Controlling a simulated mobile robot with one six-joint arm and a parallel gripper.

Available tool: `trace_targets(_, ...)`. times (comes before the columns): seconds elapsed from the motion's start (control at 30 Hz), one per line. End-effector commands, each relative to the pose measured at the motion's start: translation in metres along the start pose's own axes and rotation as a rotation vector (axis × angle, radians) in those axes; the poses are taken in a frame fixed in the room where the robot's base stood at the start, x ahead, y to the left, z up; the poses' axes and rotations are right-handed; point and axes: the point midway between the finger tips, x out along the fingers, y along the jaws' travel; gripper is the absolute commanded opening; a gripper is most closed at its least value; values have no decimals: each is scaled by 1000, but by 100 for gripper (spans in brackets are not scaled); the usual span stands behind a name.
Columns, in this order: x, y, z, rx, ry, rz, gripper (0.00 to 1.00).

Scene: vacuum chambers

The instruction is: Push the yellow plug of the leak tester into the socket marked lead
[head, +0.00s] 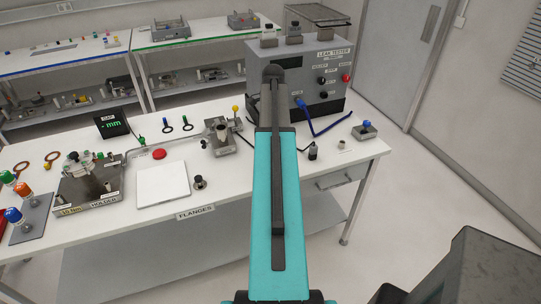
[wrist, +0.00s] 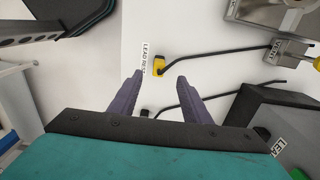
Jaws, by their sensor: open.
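The yellow plug (wrist: 159,66) sits beside a small label reading LEAD REST (wrist: 146,58) on the white bench, with a black cable running off to the right. My gripper (wrist: 159,77) is open and empty. In the wrist view its two fingertips stand either side of the plug and just short of it; the height between them cannot be told. The grey leak tester (head: 325,75) stands at the back right of the bench in the head view. Its front labels are too small to tell which socket is marked lead. My arm hides the plug and gripper there.
A blue cable (head: 328,128) hangs from the tester's front onto the bench. A metal fixture (head: 220,137) and a white plate (head: 162,184) are at left.

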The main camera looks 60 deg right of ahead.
Motion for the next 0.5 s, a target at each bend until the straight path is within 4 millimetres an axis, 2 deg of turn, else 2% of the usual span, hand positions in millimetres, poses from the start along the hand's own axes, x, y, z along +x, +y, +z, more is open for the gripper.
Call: trace_targets(0.5, 7, 3, -9, 12, 0, 0, 44)
